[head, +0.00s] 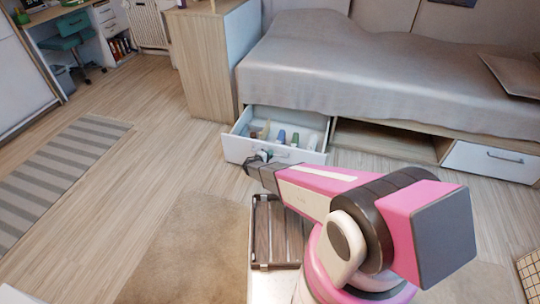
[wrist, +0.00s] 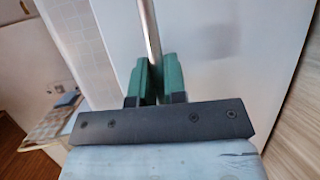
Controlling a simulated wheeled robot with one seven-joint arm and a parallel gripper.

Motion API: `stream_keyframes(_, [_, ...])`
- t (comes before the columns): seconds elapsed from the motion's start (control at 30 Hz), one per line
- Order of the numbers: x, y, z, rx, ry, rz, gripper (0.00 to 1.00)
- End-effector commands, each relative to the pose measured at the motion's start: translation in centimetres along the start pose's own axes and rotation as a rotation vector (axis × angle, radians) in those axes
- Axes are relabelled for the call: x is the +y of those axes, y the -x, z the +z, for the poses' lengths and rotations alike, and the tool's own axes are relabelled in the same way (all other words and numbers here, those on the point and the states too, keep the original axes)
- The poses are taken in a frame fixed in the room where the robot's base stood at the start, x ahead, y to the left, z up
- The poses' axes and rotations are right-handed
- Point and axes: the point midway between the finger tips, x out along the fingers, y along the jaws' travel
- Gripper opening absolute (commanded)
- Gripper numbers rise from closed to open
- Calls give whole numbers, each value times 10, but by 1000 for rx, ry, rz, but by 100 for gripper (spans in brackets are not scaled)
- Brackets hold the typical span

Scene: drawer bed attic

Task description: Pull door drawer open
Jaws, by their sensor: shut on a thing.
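The white drawer (head: 292,155) under the bed stands pulled out from the bed frame, with several small bottles or items (head: 281,137) inside it. My gripper (head: 262,156) is at the drawer's front. In the wrist view the green fingers of my gripper (wrist: 158,80) are shut on the metal bar handle (wrist: 149,30), which runs up between them. The white drawer front (wrist: 220,45) fills much of that view behind the fingers. My arm hides part of the drawer front's lower edge in the head view.
The bed (head: 370,75) with a grey cover stands above the drawer. Right of the drawer is an open compartment (head: 385,140), then a shut white drawer (head: 490,160). A wooden cabinet (head: 205,65) stands at the left. Bare floor and a striped rug (head: 65,170) lie farther left.

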Motion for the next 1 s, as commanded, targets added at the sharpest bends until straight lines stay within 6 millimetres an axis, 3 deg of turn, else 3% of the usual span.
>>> stream_keyframes(0.17, [0,0,0,0,0,-1,0])
stream_keyframes(0.2, [0,0,0,0,0,-1,21])
stream_keyframes(0.57, [0,4,0,0,0,0,21])
stream_keyframes(0.73, [1,26,1,1,0,0,21])
stream_keyframes(1.0, [0,77,1,2,1,0,21])
